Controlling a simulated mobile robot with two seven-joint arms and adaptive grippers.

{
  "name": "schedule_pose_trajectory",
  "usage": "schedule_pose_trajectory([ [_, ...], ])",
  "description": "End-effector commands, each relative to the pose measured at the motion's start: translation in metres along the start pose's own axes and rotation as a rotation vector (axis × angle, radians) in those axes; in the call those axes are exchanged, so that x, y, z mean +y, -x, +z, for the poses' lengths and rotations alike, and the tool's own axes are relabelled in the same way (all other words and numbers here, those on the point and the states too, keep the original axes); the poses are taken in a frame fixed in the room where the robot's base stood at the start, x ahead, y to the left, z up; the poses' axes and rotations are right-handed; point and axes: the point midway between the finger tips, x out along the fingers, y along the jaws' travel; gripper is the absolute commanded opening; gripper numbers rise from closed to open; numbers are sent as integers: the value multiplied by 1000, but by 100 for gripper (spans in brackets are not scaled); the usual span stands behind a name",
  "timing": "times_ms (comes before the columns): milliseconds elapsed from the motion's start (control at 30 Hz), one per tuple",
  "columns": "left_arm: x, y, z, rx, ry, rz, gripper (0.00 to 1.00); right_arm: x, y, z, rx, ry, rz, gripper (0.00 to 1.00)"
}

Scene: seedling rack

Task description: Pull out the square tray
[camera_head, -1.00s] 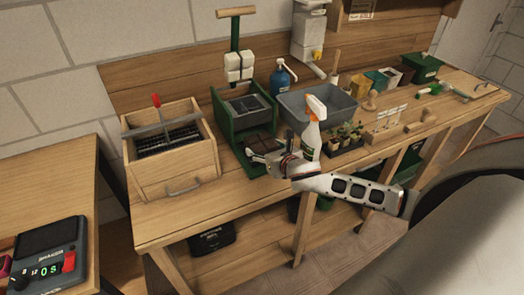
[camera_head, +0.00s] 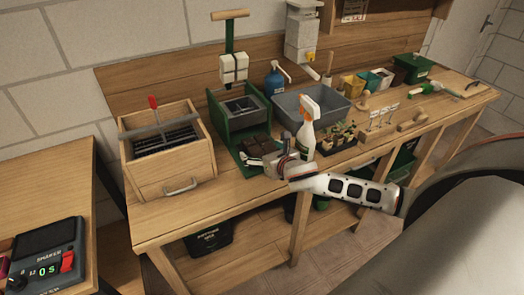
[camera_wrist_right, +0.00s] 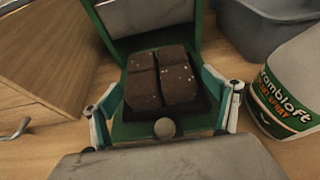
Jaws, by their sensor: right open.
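The square tray (camera_wrist_right: 190,112) holds dark soil blocks, in a two by two pattern in the right wrist view, with a round knob (camera_wrist_right: 165,128) at its near side. The tray sits on the green base at the front of the green press (camera_head: 235,120). The soil blocks also show in the head view (camera_head: 258,145). My right gripper (camera_wrist_right: 165,108) is open, with one finger at each side of the tray and knob. I cannot tell whether the fingers touch the tray. In the head view my right gripper (camera_head: 262,161) is just in front of the blocks. My left gripper is out of view.
A white spray bottle (camera_head: 306,128) stands close to the right of my right gripper. A wooden box (camera_head: 178,172) with a handle is to the left. A grey tub (camera_head: 338,105) and seedlings (camera_head: 338,137) are to the right. The bench front near the gripper is clear.

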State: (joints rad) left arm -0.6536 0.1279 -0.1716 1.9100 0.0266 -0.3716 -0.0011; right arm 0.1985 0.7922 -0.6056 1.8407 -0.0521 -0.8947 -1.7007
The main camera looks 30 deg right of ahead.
Motion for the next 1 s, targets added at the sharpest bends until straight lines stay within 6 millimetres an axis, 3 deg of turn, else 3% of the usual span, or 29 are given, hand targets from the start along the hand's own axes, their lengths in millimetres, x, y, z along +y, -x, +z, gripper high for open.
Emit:
schedule_pose_trajectory([
  [267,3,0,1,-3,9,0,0,0,13,-1,2,1,0,87],
  [700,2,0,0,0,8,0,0,0,95,-1,2,2,1,87],
  [1000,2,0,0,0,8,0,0,0,120,0,0,1,0,87],
])
